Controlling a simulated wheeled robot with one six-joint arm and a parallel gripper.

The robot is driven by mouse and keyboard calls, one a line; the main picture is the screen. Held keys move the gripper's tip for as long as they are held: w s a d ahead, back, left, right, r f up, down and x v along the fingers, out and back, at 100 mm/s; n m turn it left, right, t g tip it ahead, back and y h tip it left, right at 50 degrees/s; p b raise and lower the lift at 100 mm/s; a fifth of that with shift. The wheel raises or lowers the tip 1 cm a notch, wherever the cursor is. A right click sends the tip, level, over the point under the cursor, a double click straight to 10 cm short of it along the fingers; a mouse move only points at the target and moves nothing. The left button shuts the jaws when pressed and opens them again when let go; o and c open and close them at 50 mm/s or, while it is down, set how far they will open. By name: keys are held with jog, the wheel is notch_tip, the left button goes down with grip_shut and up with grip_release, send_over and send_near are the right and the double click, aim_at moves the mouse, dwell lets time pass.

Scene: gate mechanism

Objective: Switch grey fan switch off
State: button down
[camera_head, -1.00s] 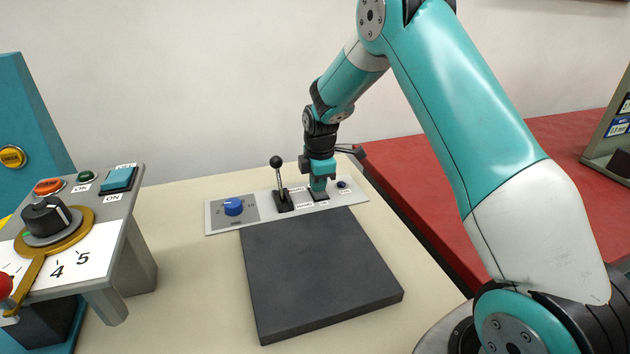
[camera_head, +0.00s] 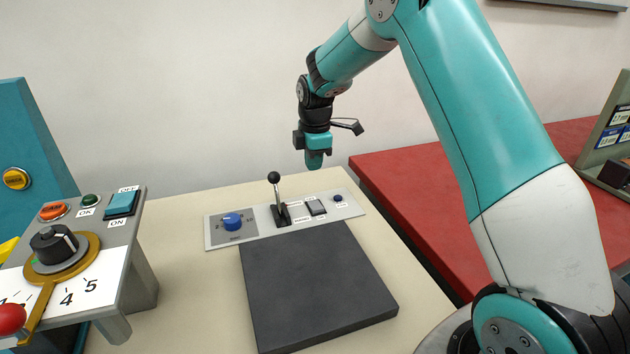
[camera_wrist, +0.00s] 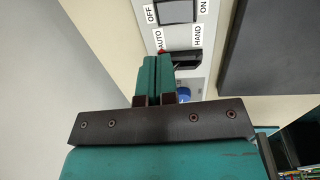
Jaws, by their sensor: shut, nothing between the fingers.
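The grey rocker switch (camera_head: 315,207) sits on the light control panel (camera_head: 228,240) at the back of the beige table. In the wrist view the grey switch (camera_wrist: 177,11) is at the top edge, between OFF and ON labels. I cannot tell which side of it is pressed. My gripper (camera_head: 314,163) hangs above and behind the switch, pointing down, apart from it. In the wrist view my gripper's teal fingers (camera_wrist: 157,65) are together with nothing between them.
A black lever (camera_head: 276,190) stands just left of the switch, with a blue knob (camera_head: 232,221) farther left and a dark blue button (camera_head: 338,198) to the right. A dark slab (camera_head: 310,285) lies in front. A grey console (camera_head: 140,262) with a teal switch (camera_head: 121,203) stands at left.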

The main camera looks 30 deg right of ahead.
jog(key=shift+w+r, duration=0.15)
jog(key=shift+r, duration=0.8)
jog(key=shift+w+r, duration=0.1)
jog(key=shift+r, duration=0.85)
jog(key=s+a+r+m+y+p, duration=0.1)
jog(key=s+a+r+m, duration=0.1)
jog(key=s+a+r, duration=0.45)
jog(key=s+a+r+m+y+p, duration=0.15)
jog(key=s+a+r, duration=0.25)
jog(key=s+a, duration=0.5)
jog(key=s+a+m+y, duration=0.1)
jog(key=s+a+m, duration=0.1)
jog(key=s, duration=0.8)
jog(key=s+a+r+m+g+y+p, duration=0.1)
jog(key=s+a+m, duration=0.1)
jog(key=s, duration=0.8)
jog(key=shift+s+a+m, duration=0.15)
jog(key=shift+s+m, duration=0.15)
jog(key=shift+m, duration=0.35)
jog(key=shift+s, duration=0.1)
